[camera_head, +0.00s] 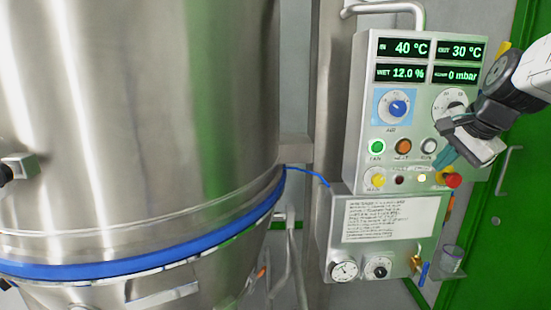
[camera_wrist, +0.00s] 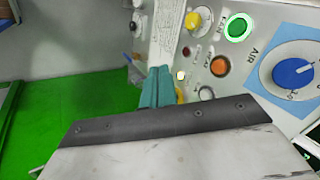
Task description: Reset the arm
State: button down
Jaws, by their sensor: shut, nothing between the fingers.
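My gripper (camera_head: 446,168) is at the right in the head view, in front of the right part of the control panel (camera_head: 355,130). Its teal fingers are shut together with nothing between them. They cover part of the panel near the run button (camera_head: 428,146) and the red button (camera_head: 453,180). In the wrist view the shut fingers (camera_wrist: 157,88) stick out past the dark edge of the gripper body. Whether they touch the panel cannot be told.
A large steel vessel (camera_head: 130,110) with a blue band (camera_head: 130,268) fills the left. A lower box (camera_head: 385,220) carries a label and gauges. A cup (camera_head: 452,258) sits beside it. The green door (camera_head: 510,230) is at the right. The blue air knob (camera_wrist: 292,72) is near my gripper body.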

jog(key=s+a+f+n+g, duration=0.2)
jog(key=s+a+f+n, duration=0.1)
jog(key=s, duration=0.5)
jog(key=s+a+f+n+g, duration=0.2)
jog(key=s+a+f+n, duration=0.2)
jog(key=s, duration=0.5)
jog(key=s+a+f+n+g, duration=0.1)
jog(key=s+a+f+n, duration=0.3)
jog(key=s, duration=0.5)
jog(key=shift+a+f+n+g+h, duration=0.2)
jog(key=shift+f+n+g+h, duration=0.15)
jog(key=shift+n, duration=0.85)
jog(key=c, duration=2.1)
grip_release()
jog(key=shift+c, duration=0.2)
